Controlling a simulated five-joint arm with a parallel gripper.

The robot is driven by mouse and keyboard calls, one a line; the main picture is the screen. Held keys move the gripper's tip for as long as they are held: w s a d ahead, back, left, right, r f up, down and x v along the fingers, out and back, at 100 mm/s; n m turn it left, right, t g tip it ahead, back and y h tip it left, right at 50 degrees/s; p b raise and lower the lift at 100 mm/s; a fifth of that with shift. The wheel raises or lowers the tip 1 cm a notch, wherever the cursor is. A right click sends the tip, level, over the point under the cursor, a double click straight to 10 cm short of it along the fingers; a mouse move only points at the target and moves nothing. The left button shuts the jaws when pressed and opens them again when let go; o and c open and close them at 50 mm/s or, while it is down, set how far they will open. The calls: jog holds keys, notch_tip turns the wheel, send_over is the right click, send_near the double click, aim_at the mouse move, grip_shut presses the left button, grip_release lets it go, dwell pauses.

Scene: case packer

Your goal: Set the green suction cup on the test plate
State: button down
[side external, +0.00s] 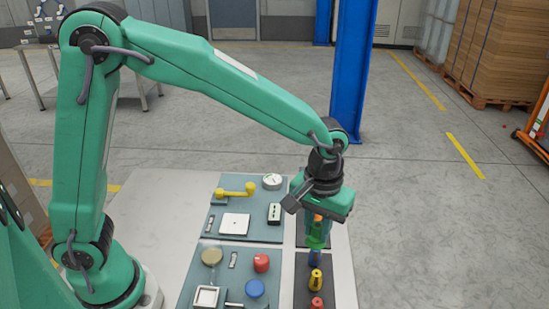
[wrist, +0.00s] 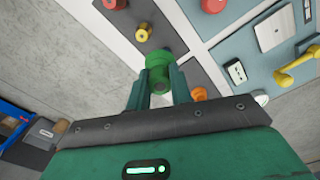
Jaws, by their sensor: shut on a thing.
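My gripper (side external: 317,232) points down over the dark strips at the right of the bench. It is shut on the green suction cup (side external: 317,241). In the wrist view the green cup (wrist: 159,62) sits between the two fingertips (wrist: 159,88). I cannot tell its exact height above the strip. A pale square plate with a small dark centre, apparently the test plate (side external: 235,224), lies on the blue-grey panel to the left of my gripper. It also shows in the wrist view (wrist: 273,32), at the upper right, with nothing on it.
A blue cup (side external: 315,257), a yellow cup (side external: 315,280) and a red cup (side external: 316,303) line up in front of my gripper. An orange cup (wrist: 199,94) is close beside it. A yellow lever (side external: 236,190), a dial (side external: 272,181) and a socket block (side external: 274,214) surround the plate.

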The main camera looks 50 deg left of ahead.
jog(key=shift+s+a+r, duration=0.1)
jog(key=shift+s+a, duration=0.05)
jog(key=shift+a, duration=0.3)
jog(key=s+a+r+n, duration=0.1)
jog(key=s+a+n, duration=0.1)
jog(key=s+a, duration=0.7)
jog(key=a, duration=0.3)
jog(key=shift+n, duration=0.3)
jog(key=w+a+f, duration=0.1)
jog(key=a+f, duration=0.1)
jog(key=a, duration=0.1)
jog(key=w+a+f, duration=0.2)
jog(key=a, duration=0.2)
jog(key=w+a+f, duration=0.1)
jog(key=a+f, duration=0.2)
jog(key=shift+w+a, duration=0.25)
jog(key=shift+w, duration=0.05)
jog(key=shift+f, duration=1.95)
jog(key=shift+f, duration=0.1)
